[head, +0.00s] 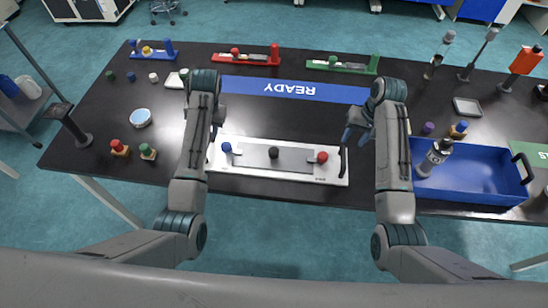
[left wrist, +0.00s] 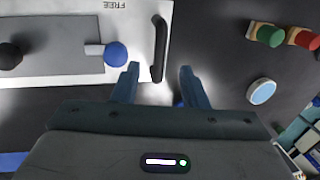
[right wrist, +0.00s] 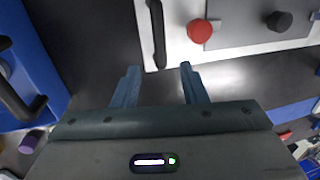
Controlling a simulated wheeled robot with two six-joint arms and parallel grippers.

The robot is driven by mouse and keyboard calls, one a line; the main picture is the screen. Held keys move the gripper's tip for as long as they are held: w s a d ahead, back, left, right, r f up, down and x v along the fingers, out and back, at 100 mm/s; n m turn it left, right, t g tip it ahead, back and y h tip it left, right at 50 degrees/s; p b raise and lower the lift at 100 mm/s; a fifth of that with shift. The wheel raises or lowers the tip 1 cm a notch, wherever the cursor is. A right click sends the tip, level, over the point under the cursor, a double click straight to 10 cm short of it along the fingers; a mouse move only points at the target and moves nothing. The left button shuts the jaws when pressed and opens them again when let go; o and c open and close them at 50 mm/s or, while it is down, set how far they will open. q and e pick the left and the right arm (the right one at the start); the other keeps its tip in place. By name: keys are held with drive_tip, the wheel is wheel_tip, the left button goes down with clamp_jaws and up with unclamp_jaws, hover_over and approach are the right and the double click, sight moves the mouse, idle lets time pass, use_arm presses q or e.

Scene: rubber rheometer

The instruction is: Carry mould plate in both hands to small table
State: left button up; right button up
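The mould plate (head: 240,176) is a white board with a grey inner plate and blue, black and red knobs. It lies flat near the table's front edge, with a black handle at each end. My left gripper (left wrist: 158,68) is open, with the plate's blue-knob-end handle (left wrist: 159,45) between its fingertips. My right gripper (head: 355,135) is open at the red-knob-end handle (right wrist: 158,35); the handle's end lies between its fingertips in the right wrist view (right wrist: 160,68). In the head view the left gripper is mostly hidden behind its arm. I cannot identify the small table.
A blue bin (head: 475,185) with a bottle stands right of the plate. A blue READY strip (head: 290,89) lies behind it. Red (head: 120,147) and green (head: 147,151) knobs and a light-blue dish (head: 140,117) are to the left. A grey shelf cart (head: 20,117) stands at far left.

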sight(344, 151)
use_arm(q)
drive_tip(key=f, duration=0.3)
drive_tip(key=a+f, duration=0.1)
drive_tip(key=f, duration=0.2)
drive_tip(key=a+f, duration=0.1)
drive_tip(key=f, duration=0.2)
use_arm(e)
drive_tip(key=f, duration=0.3)
drive_tip(key=a+f, duration=0.1)
drive_tip(key=f, duration=0.2)
drive_tip(key=a+f, duration=0.1)
drive_tip(key=f, duration=0.2)
use_arm(q)
clamp_jaws()
use_arm(e)
drive_tip(key=shift+d, duration=0.1)
clamp_jaws()
use_arm(q)
drive_tip(key=shift+d, duration=0.1)
drive_tip(key=shift+w+r, duration=0.1)
drive_tip(key=shift+w, duration=0.1)
use_arm(e)
drive_tip(key=shift+w+r, duration=0.1)
drive_tip(key=shift+w, duration=0.1)
